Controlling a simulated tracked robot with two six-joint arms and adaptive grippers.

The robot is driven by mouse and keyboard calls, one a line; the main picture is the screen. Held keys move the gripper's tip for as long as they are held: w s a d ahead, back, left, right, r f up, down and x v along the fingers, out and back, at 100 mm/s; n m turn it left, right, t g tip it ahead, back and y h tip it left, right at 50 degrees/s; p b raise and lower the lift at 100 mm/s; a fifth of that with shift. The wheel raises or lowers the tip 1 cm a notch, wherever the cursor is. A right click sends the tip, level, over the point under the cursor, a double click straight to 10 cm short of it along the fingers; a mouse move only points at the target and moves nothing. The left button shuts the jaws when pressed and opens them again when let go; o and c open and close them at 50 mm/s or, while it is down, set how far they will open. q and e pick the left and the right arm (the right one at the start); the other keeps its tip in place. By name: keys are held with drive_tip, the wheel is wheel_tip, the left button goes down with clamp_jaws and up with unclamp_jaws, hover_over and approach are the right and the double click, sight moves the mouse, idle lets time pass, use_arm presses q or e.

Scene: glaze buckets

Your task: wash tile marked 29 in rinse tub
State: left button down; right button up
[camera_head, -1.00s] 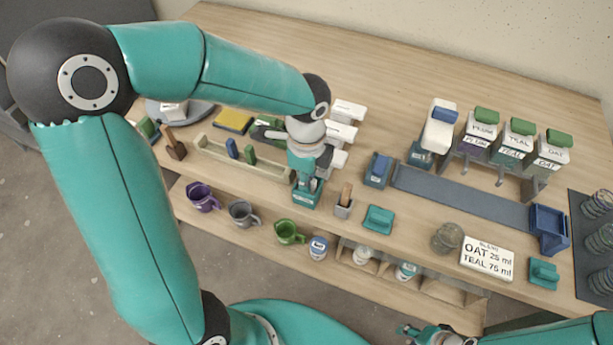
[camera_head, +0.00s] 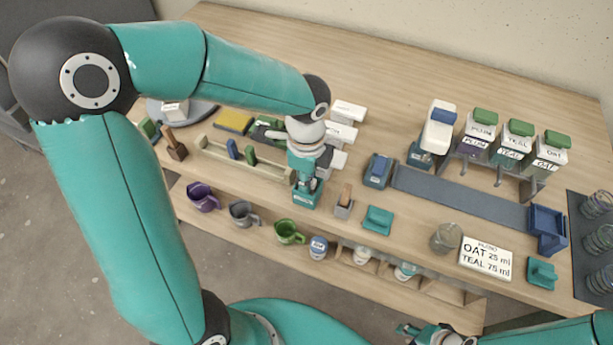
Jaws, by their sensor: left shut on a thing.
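My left gripper (camera_head: 304,183) reaches down to a small teal tub (camera_head: 305,198) near the front edge of the bench, which looks like the rinse tub. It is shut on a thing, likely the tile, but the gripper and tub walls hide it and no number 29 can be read. I cannot tell how deep the held thing sits in the tub. My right gripper (camera_head: 408,330) is at the bottom edge, away from the tub, only partly in view; its jaws are too small to judge.
A wooden rack (camera_head: 215,150) stands left of the tub and a small holder (camera_head: 344,208) just right. White blocks (camera_head: 348,112) lie behind. Mugs (camera_head: 242,213) stand on the lower shelf. A grey strip (camera_head: 460,197) and labelled dispensers (camera_head: 515,145) are at right. The back of the bench is clear.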

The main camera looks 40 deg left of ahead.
use_arm(q)
drive_tip(key=shift+f, duration=0.35)
drive_tip(key=shift+r, duration=0.35)
drive_tip(key=shift+f, duration=0.35)
idle(0.4)
drive_tip(key=shift+r+p, duration=2.55)
drive_tip(key=shift+r, duration=0.5)
drive_tip(key=shift+r+p, duration=1.3)
drive_tip(key=shift+r, duration=0.2)
drive_tip(key=shift+f, duration=0.15)
